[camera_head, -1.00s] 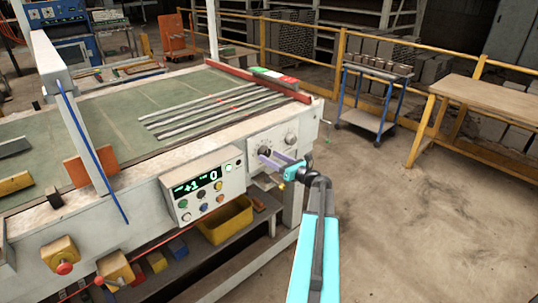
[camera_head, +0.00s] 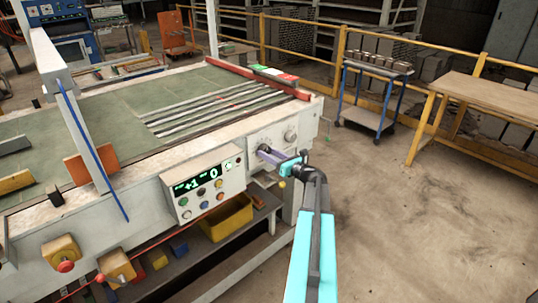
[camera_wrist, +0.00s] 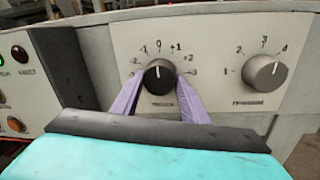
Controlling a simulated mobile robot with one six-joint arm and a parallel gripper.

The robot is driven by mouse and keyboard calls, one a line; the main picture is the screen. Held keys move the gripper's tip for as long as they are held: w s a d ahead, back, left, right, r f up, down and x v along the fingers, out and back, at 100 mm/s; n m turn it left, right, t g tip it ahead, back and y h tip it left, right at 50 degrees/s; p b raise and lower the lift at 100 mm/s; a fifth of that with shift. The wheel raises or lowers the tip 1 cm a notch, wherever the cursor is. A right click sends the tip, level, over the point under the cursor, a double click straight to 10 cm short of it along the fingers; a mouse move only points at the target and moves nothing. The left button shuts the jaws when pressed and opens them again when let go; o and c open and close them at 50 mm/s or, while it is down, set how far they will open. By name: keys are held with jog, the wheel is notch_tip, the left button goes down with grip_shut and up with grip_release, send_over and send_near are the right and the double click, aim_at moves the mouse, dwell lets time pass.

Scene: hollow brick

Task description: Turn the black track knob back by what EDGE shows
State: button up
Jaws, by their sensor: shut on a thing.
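The black track knob (camera_wrist: 159,80) sits on the pale panel in the wrist view, with a numbered scale around its top. Its white mark points up, close to the 0. My gripper (camera_wrist: 160,85) has its two purple fingers shut on the knob, one at each side. In the head view the gripper (camera_head: 265,153) reaches the panel from the right, and the knob is mostly hidden by the fingers. The display box (camera_head: 203,186) left of it shows green figures that look like "+1" and "0"; its small labels are too fine to read.
Coloured buttons and lamps (camera_wrist: 19,54) are at the left. A yellow bin (camera_head: 228,222) stands on the shelf below. Open floor lies to the right.

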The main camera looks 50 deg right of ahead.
jog(key=shift+f+n+b, duration=0.15)
jog(key=shift+n+b, duration=0.35)
jog(key=shift+b, duration=0.3)
jog(key=shift+n+b, duration=2.3)
jog(key=shift+b, duration=0.65)
jog(key=shift+r, duration=0.2)
jog(key=o, duration=1.1)
jog(key=shift+c, duration=0.2)
jog(key=shift+s, duration=0.15)
jog(key=s+b, duration=0.2)
jog(key=s, duration=1.1)
jog(key=shift+s+r, duration=0.3)
jog(key=shift+d, duration=0.1)
